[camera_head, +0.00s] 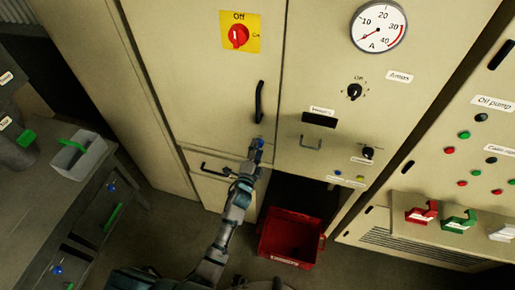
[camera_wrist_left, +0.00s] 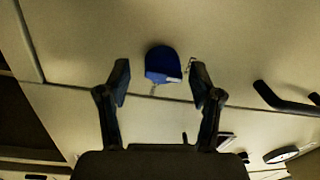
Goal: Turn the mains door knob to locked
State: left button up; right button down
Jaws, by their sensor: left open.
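The mains door is a tall beige cabinet door (camera_head: 211,95) with a black handle (camera_head: 259,101) on its right side. A small blue knob (camera_head: 260,142) is below the handle, near the door's lower edge. In the left wrist view the blue knob (camera_wrist_left: 162,62) shows with a pale mark on its side. My left gripper (camera_head: 256,150) is at the blue knob. Its fingers are open, one on each side of the knob in the wrist view, with gaps visible. The head view does not show clearly whether they touch. My right gripper is not in view.
A red rotary switch (camera_head: 238,36) on a yellow plate is higher on the door. A dial gauge (camera_head: 378,25) and smaller knobs are on the panel to the right. A red bin (camera_head: 291,236) stands below. A side table with a grey tray (camera_head: 79,157) is at left.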

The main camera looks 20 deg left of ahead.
pick_arm(q)
jog(key=s+f, duration=0.1)
jog(key=s, duration=1)
jog(key=shift+a, duration=0.2)
jog(key=s+d+f+n+g, duration=0.1)
jog(key=s+f+n+g, duration=0.1)
jog(key=f, duration=0.8)
jog(key=s+f+n+g, duration=0.1)
jog(key=s+f+g, duration=0.15)
jog(key=f, duration=0.75)
jog(key=s+a+f+n+g, duration=0.1)
jog(key=s+f+n+g, duration=0.15)
jog(key=s+f, duration=0.45)
jog(key=s+f+n+g, duration=0.1)
jog(key=s+f+g, duration=0.2)
jog(key=f, duration=0.8)
jog(key=s+a+f+n+g, duration=0.2)
jog(key=s+f, duration=0.3)
jog(key=s, duration=0.5)
jog(key=s+a+f+n+g, duration=0.2)
jog(key=s+f, duration=0.4)
jog(key=s, duration=0.5)
jog(key=s+a+f+n+g, duration=0.3)
jog(key=s+a+f, duration=0.1)
jog(key=s, duration=0.6)
jog(key=shift+s+f+g+y, duration=0.3)
jog(key=shift+s+f+g, duration=0.1)
jog(key=shift+f, duration=0.45)
